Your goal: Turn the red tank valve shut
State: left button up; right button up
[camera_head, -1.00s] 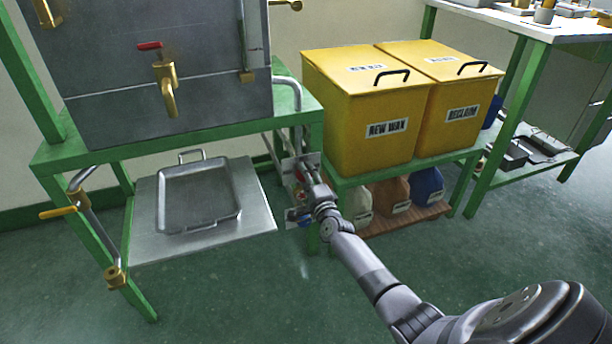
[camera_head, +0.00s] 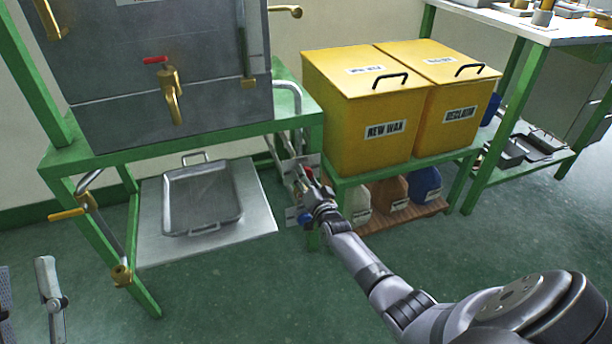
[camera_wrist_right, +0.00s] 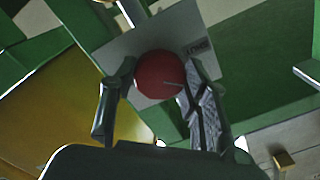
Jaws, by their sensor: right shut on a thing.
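The right gripper (camera_head: 308,187) is at the green stand's right leg, below the tank's corner. In the right wrist view, its two fingers (camera_wrist_right: 157,90) are shut around a round red knob, the red tank valve (camera_wrist_right: 160,74). A pale plate (camera_wrist_right: 128,42) with dark lettering, too unclear to read, lies behind the knob. In the head view the gripper mostly hides the knob. The left gripper (camera_head: 28,300) shows partly at the lower left edge, its fingers apart and nothing seen between them.
The grey tank (camera_head: 105,75) has a brass tap (camera_head: 172,95) with a red lever. A grey pan (camera_head: 203,197) sits on a metal shelf below. Yellow boxes (camera_head: 345,110) stand close right of the gripper, above several jugs (camera_head: 391,190). The floor in front is clear.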

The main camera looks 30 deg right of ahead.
pick_arm(q)
jog(key=w+f+g+y+p, duration=0.1)
jog(key=w+f+g, duration=0.3)
jog(key=f, duration=0.3)
jog(key=shift+f+g+y+p, duration=0.35)
jog(key=shift+g+y+p, duration=0.05)
jog(key=shift+g, duration=0.3)
pick_arm(e)
jog(key=shift+f+n, duration=0.1)
jog(key=shift+n, duration=4.1)
pick_arm(q)
jog(key=shift+f, duration=0.1)
pick_arm(e)
jog(key=o, duration=1.1)
jog(key=shift+o, duration=0.2)
jog(key=v, duration=1.2)
